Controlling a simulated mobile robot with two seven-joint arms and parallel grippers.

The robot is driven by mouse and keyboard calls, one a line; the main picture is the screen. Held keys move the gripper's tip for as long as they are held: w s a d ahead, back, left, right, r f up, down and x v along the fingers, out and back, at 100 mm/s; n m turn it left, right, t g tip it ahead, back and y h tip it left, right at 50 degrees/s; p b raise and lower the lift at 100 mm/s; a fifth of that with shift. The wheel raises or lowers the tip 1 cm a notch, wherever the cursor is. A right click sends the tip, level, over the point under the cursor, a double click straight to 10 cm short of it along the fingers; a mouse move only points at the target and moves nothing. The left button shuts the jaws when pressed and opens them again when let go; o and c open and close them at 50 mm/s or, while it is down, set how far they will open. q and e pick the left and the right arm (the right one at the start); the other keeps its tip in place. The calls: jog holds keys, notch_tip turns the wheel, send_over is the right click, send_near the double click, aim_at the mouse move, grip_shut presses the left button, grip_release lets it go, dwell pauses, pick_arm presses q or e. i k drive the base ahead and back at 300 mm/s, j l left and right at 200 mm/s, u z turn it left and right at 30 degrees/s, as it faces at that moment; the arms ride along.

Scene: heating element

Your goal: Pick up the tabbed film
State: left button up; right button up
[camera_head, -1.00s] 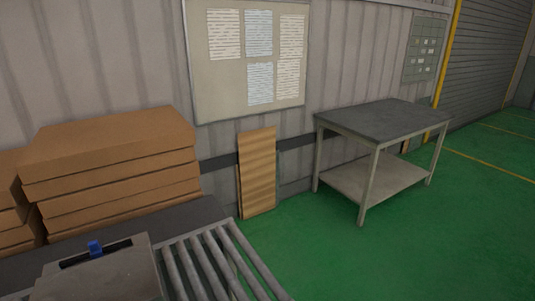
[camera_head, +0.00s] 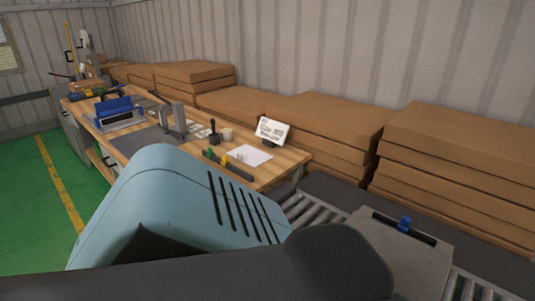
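I cannot clearly make out a tabbed film. A grey plate-like box (camera_head: 408,262) with a dark slot and a small blue tab (camera_head: 404,224) sits on the roller conveyor at the lower right. Whether the tab belongs to a film I cannot tell. A white sheet (camera_head: 250,155) lies on the wooden workbench (camera_head: 283,164). Neither of my grippers shows; a light blue part and a dark part of my own body fill the lower middle and hide part of the bench and conveyor.
The workbench holds a blue-and-grey device (camera_head: 118,110), a grey upright fixture (camera_head: 174,120), a small sign (camera_head: 273,131) and a cup (camera_head: 227,134). Stacked cardboard boxes (camera_head: 455,160) line the wall behind bench and conveyor (camera_head: 305,206). Green floor (camera_head: 30,215) is open at left.

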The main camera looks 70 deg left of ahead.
aim_at(251, 156)
jog(key=k+u, duration=0.1)
jog(key=u, duration=2.4)
